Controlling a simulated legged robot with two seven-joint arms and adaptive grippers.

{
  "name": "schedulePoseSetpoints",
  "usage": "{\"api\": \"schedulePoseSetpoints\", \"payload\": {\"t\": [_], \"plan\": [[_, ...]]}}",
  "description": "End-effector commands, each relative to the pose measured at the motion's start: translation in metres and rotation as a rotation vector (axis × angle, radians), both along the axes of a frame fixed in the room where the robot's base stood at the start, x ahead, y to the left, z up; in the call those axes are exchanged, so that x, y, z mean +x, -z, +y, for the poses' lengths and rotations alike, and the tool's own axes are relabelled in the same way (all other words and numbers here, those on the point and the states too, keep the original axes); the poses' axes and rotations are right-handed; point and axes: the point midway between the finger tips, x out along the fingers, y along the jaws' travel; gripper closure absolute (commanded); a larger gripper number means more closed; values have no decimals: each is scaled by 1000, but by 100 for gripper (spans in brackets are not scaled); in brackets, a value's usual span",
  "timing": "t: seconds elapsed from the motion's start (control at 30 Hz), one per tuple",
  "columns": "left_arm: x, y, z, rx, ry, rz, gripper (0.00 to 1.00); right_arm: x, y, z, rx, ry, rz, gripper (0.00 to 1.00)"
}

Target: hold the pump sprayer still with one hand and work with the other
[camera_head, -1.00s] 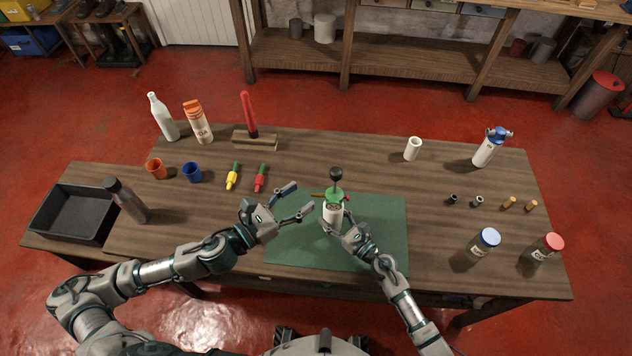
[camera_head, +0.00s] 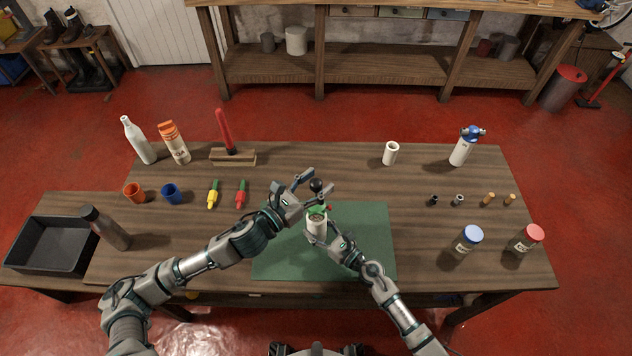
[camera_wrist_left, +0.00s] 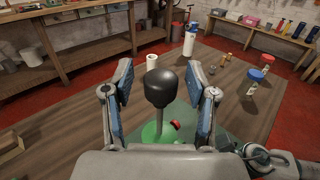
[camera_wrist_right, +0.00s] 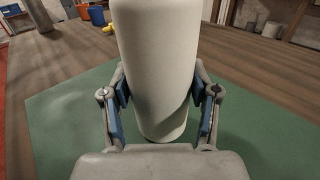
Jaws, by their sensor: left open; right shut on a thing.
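The pump sprayer (camera_head: 316,222) stands upright on the green mat (camera_head: 283,258), with a white body, a green top and a black knob (camera_wrist_left: 161,85) on a stem. A small red part shows beside the green top in the left wrist view. My right gripper (camera_head: 322,239) is shut on the white body, which fills the middle of the right wrist view (camera_wrist_right: 158,70). My left gripper (camera_head: 316,185) is open at the knob, with one finger on each side and gaps visible in the left wrist view. Its arm partly hides the sprayer's surroundings.
Orange (camera_head: 134,192) and blue (camera_head: 172,194) cups stand farther left, near a dark tray (camera_head: 50,272). Blue-lidded (camera_head: 468,241) and red-lidded (camera_head: 526,239) jars stand right. The mat's right part is clear.

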Motion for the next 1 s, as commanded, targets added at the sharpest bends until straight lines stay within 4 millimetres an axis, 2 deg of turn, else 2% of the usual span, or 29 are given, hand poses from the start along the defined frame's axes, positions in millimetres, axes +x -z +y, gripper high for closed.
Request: {"api": "schedulePoseSetpoints", "payload": {"t": [0.17,0.27,0.4,0.63,0.9,1.0], "plan": [[0,0,0,0,0,0,42,0,1,0,-1,0,1,93],[0,0,0,0,0,0,65,0,1,0,-1,0,1,93],[0,0,0,1,-1,1,100,0,1,0,-1,0,1,93],[0,4,1,1,-3,1,100,0,1,0,-1,0,0,93],[0,53,1,3,-5,5,100,0,1,0,-1,0,0,93],[0,63,1,4,-5,3,100,0,1,0,-1,0,0,93]]}}
